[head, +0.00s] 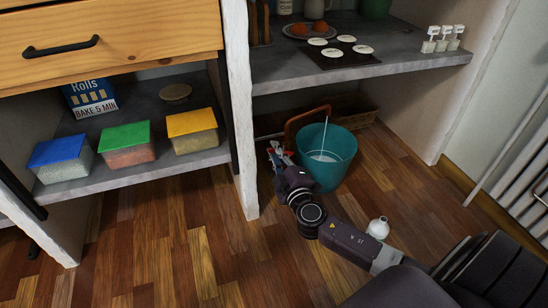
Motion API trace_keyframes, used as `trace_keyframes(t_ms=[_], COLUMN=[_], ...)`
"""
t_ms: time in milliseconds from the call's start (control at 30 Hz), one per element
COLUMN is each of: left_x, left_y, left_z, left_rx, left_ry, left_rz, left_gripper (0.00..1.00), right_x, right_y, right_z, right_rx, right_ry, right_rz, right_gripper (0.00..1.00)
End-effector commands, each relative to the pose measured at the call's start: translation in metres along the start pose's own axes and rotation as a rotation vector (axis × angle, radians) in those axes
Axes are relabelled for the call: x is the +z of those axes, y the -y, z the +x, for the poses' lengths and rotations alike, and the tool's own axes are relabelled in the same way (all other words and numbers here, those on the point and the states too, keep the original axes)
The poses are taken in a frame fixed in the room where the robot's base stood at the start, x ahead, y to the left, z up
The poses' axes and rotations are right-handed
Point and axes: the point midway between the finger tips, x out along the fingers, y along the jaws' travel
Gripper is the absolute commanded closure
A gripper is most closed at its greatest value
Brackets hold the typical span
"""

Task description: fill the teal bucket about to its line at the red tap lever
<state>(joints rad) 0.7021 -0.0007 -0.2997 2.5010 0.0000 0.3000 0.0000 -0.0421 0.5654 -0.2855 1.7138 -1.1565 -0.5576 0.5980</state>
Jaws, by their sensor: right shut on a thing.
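The teal bucket (338,171) stands upright on the wooden floor under the right counter. A copper-brown curved spout (299,118) arches over its left rim. A thin pale stream (325,134) falls from the spout's end into the bucket, where a pale patch of water (323,157) shows low inside. I cannot make out the bucket's line. My right gripper (278,156) is left of the bucket, shut at the red tap lever (271,151), small and mostly hidden by the fingers. My left gripper is out of view.
A woven basket (356,118) stands behind the bucket. A small white round bottle (378,228) is on the floor beside my right forearm. A white masonry post (239,110) stands left of the bucket. Front-left floor is clear.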

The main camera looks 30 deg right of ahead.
Motion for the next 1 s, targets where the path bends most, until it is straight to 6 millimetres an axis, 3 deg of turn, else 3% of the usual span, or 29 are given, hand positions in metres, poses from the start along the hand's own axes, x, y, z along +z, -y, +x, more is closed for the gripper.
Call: trace_keyframes(t_ms=[300, 333, 500, 833, 1000], left_x=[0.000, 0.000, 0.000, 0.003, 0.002], left_y=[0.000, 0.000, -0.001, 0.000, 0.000], left_z=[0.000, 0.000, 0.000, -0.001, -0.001], left_rx=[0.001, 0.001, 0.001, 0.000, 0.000], left_ry=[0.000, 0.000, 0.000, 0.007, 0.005], left_rz=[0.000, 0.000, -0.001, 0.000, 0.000], left_gripper=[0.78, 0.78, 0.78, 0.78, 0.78], right_x=[0.000, 0.000, 0.000, 0.000, 0.001], right_y=[0.001, 0.001, 0.000, 0.000, 0.001], right_z=[-0.001, 0.000, 0.000, -0.004, -0.023], right_rx=[-0.003, -0.003, -0.002, -0.002, -0.004], right_ry=[0.000, 0.000, 0.000, 0.000, 0.002], right_rz=[0.007, 0.007, 0.006, 0.005, 0.006], right_gripper=[1.00, 0.86, 0.71, 0.71, 0.71])
